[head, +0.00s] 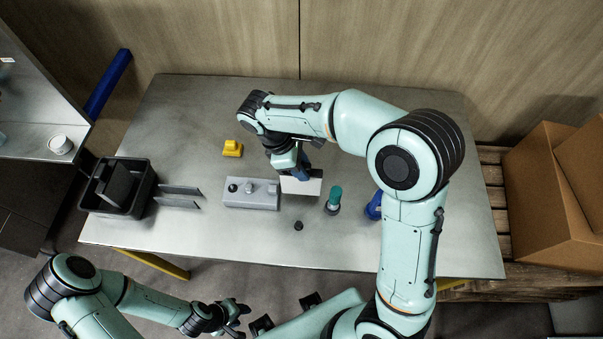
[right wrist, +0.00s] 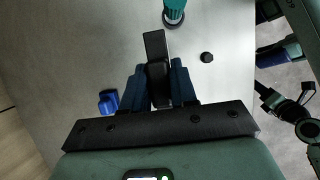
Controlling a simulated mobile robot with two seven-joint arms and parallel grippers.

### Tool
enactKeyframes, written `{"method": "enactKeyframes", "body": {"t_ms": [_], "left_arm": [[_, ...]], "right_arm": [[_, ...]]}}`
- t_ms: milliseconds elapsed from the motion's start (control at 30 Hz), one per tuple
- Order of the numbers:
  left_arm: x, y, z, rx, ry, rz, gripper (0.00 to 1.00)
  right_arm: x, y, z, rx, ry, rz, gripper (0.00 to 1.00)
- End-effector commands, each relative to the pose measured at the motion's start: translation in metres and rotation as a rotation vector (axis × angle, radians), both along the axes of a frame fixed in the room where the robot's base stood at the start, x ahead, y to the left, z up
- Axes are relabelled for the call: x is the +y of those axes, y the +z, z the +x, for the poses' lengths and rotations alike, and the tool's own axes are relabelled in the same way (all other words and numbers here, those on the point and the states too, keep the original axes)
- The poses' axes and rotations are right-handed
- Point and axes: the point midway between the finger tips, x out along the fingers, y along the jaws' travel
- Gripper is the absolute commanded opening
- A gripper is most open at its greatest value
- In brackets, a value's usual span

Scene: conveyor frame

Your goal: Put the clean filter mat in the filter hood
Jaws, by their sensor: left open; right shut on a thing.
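A pale flat rectangular panel (head: 302,186), which looks like the clean filter mat, is at my right gripper (head: 302,171) above the middle of the table. My right gripper is shut on it. In the right wrist view a dark narrow piece (right wrist: 155,46) shows between the blue fingers (right wrist: 160,85). Two dark parallel plates (head: 181,197), possibly the filter hood, stand on the table left of the grey block; I cannot be sure which thing is the hood. My left gripper (head: 240,318) is open and empty, in front of the table's front edge.
A black bin (head: 125,208) with a dark slab stands at the table's left edge. A grey block (head: 251,193) with knobs, a yellow thing (head: 233,148), a teal-topped thing (head: 334,199), a black knob (head: 298,226) and a blue thing (head: 374,206) are nearby. The front right tabletop is clear.

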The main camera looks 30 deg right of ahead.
Motion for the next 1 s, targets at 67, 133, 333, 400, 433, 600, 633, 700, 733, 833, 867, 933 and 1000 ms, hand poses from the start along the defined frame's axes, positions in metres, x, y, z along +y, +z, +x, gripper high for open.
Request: {"method": "enactKeyframes", "body": {"t_ms": [67, 133, 333, 400, 433, 600, 633, 700, 733, 833, 867, 933, 1000], "left_arm": [[0.000, -0.004, -0.003, 0.003, 0.000, 0.000, 0.43], [0.000, -0.005, -0.004, 0.003, 0.000, 0.000, 0.43], [0.000, -0.006, -0.004, 0.005, 0.001, 0.000, 0.43], [0.000, -0.006, -0.004, 0.004, 0.000, 0.000, 0.43], [0.000, -0.006, -0.004, 0.004, 0.000, 0.000, 0.43], [0.000, -0.007, -0.005, 0.006, 0.000, 0.000, 0.43], [0.000, -0.008, -0.005, 0.006, 0.000, 0.000, 0.43], [0.000, -0.007, -0.005, 0.006, 0.000, 0.000, 0.43], [0.000, -0.007, -0.005, 0.006, 0.000, 0.000, 0.43], [0.000, -0.007, -0.005, 0.006, 0.000, 0.000, 0.43], [0.000, -0.007, -0.005, 0.006, 0.000, 0.000, 0.43], [0.000, -0.007, -0.005, 0.006, 0.000, 0.000, 0.43], [0.000, -0.007, -0.005, 0.006, 0.000, 0.000, 0.43]], "right_arm": [[0.000, -0.018, -0.001, 0.006, -0.002, -0.002, 0.00], [-0.001, -0.028, -0.001, 0.005, -0.002, -0.001, 0.00], [0.000, -0.037, 0.000, 0.001, 0.000, 0.000, 0.00], [0.000, -0.036, 0.000, 0.001, -0.001, -0.001, 0.00], [0.000, -0.036, 0.000, 0.001, -0.001, -0.001, 0.00], [0.000, -0.039, 0.000, 0.001, 0.000, 0.000, 0.00], [0.000, -0.040, 0.000, 0.002, 0.000, -0.001, 0.00], [0.000, -0.040, 0.000, 0.001, 0.000, 0.000, 0.43], [0.000, -0.039, 0.000, 0.001, 0.000, 0.000, 0.53], [0.000, -0.039, 0.000, 0.001, 0.000, 0.000, 0.53], [0.000, -0.039, 0.000, 0.001, 0.000, 0.000, 0.53], [0.000, -0.039, 0.000, 0.001, 0.000, 0.000, 0.53], [0.000, -0.039, 0.000, 0.001, 0.000, 0.000, 0.53]]}}
